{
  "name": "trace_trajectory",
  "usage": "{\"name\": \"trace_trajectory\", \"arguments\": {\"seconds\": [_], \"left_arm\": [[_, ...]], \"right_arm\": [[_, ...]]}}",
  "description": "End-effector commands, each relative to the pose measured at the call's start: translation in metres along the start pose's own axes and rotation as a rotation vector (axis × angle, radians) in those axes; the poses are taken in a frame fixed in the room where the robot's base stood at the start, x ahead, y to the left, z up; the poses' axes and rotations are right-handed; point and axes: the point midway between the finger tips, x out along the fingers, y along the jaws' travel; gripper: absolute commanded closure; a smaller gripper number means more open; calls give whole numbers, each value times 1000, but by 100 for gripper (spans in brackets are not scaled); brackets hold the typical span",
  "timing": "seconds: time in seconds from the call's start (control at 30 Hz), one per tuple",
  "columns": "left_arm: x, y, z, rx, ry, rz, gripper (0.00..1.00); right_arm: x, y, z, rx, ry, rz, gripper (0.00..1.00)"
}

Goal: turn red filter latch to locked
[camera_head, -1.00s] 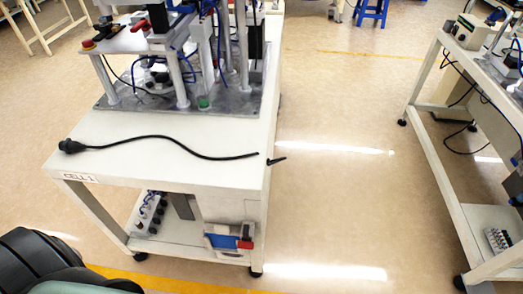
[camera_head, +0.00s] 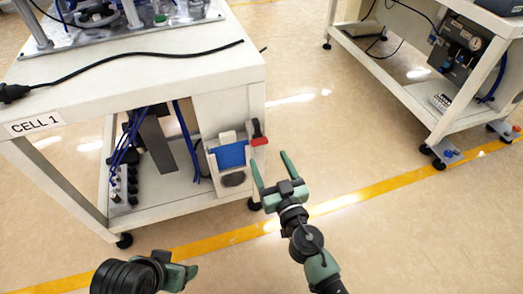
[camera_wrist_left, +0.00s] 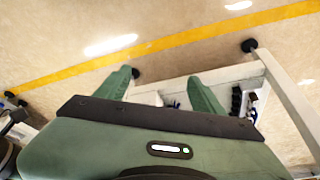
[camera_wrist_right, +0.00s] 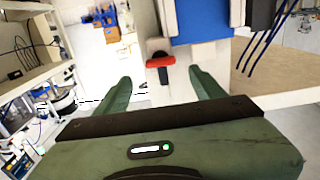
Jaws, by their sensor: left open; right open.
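The red latch (camera_head: 260,141) has a black end and sits at the upper right of a white filter unit with a blue panel (camera_head: 230,156), low on the front of the cell. In the right wrist view the red latch (camera_wrist_right: 160,62) is ahead, between the two finger lines. My right gripper (camera_head: 270,168) is open and empty, pointing towards the latch with a gap left. It also shows in the right wrist view (camera_wrist_right: 158,86). My left gripper (camera_head: 186,273) is low in front of the cell; in the left wrist view (camera_wrist_left: 158,86) it is open and empty.
The CELL 1 table (camera_head: 120,85) has an overhanging top with a black cable (camera_head: 130,65). Blue tubes (camera_head: 125,145) hang under it. Another bench (camera_head: 400,75) stands at the right. The floor between and in front is clear, crossed by a yellow line (camera_head: 340,203).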

Motion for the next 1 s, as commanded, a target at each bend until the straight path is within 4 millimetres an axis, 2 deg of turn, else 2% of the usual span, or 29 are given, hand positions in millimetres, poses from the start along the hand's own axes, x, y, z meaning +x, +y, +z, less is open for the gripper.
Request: {"name": "trace_trajectory", "arguments": {"seconds": [0.13, 0.4, 0.57, 0.8, 0.83, 1.0], "left_arm": [[-6, -2, 15, -2, -68, -4, 32], [-7, -2, 15, -2, -68, -3, 32], [-6, -2, 14, -2, -68, -3, 32], [-6, -2, 14, -2, -68, -4, 32], [-6, -2, 14, -2, -68, -4, 32], [-6, -2, 14, -2, -68, -4, 32]], "right_arm": [[22, 0, -4, 0, 2, -1, 31], [62, -1, 0, 0, -1, -1, 31], [71, 0, 0, -1, -3, -1, 31], [72, 0, 0, 0, -3, -1, 31], [72, 0, 0, 0, -3, -1, 34], [72, 0, 0, 0, -3, 0, 81]]}}
